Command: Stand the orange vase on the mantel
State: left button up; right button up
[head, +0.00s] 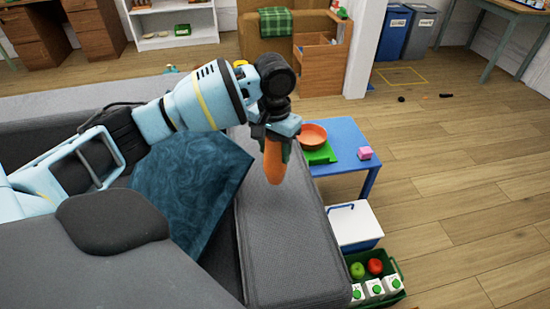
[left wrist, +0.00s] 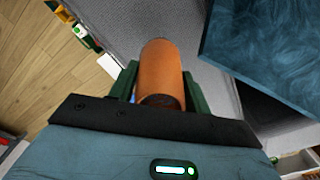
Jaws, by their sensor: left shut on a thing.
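The orange vase (head: 273,164) hangs from my left gripper (head: 277,143), above the grey sofa's arm in the head view. In the left wrist view the orange vase (left wrist: 161,72) sits between the two green fingers of my left gripper (left wrist: 160,88), which is shut on it. I cannot make out a mantel in either view. My right gripper is not in view.
The grey sofa (head: 283,262) with a blue cushion (head: 185,185) lies under my left arm. Beside it are a blue table (head: 345,135) with an orange bowl (head: 313,135) and pink block (head: 365,153), a white box (head: 354,224) and a green crate (head: 398,268). Open wooden floor (head: 450,185) lies right.

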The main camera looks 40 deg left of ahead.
aim_at(275, 159)
pick_arm(q)
notch_tip(275, 159, down, 3)
jog(key=shift+f, duration=0.15)
jog(key=shift+d, duration=0.1)
jog(key=o, duration=1.3)
jog(key=shift+r, duration=0.35)
notch_tip(275, 159, up, 11)
jog(key=p, duration=0.1)
jog(key=shift+r+p, duration=0.2)
jog(key=shift+p, duration=0.15)
